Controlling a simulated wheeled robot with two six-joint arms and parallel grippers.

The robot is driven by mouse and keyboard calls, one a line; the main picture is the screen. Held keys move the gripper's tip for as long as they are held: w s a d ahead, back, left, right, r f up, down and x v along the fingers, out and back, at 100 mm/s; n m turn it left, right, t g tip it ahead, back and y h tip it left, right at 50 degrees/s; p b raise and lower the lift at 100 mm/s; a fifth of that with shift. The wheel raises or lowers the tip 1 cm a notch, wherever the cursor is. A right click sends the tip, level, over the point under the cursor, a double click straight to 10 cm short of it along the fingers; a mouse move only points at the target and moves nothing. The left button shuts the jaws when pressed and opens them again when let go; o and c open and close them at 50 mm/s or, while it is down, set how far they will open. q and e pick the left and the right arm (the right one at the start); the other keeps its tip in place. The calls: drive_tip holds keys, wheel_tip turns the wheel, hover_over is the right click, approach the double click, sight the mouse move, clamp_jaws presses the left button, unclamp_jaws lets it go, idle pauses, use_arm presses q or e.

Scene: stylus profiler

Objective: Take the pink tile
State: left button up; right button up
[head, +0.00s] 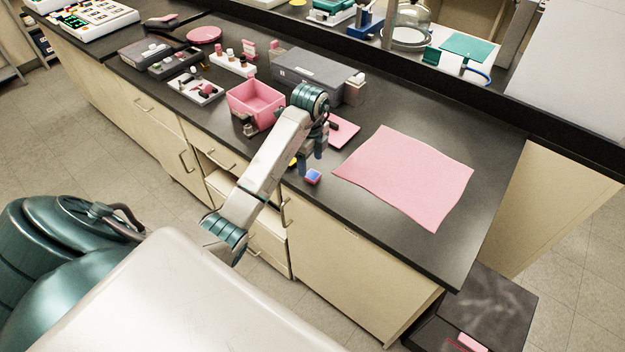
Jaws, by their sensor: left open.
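A flat pink square (345,132), which looks like the pink tile, lies on the dark bench top, partly hidden behind my left gripper. A dark piece touches or overlaps its left part. My left gripper (311,160) points down just left of and in front of this square, with its fingers apart and nothing seen between them. A small block with a blue top and pinkish side (313,176) sits just below the fingertips, near the bench's front edge. I cannot tell whether the fingers touch it. My right gripper is not in view.
A large pink sheet (405,175) covers the bench on the right. Small trays crowd the left. Dark bench is bare around the sheet.

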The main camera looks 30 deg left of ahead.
sight(311, 174)
use_arm(q)
wheel_tip(311, 174, down, 4)
drive_tip(key=b, duration=0.2)
drive_tip(key=shift+w+d+b, duration=0.1)
drive_tip(key=shift+d+b, duration=0.05)
drive_tip(key=shift+b, duration=0.2)
drive_tip(key=shift+f, duration=0.35)
drive_tip(key=shift+r, duration=0.1)
drive_tip(key=c, duration=1.1)
drive_tip(key=shift+o, duration=0.2)
drive_tip(key=shift+r, duration=0.15)
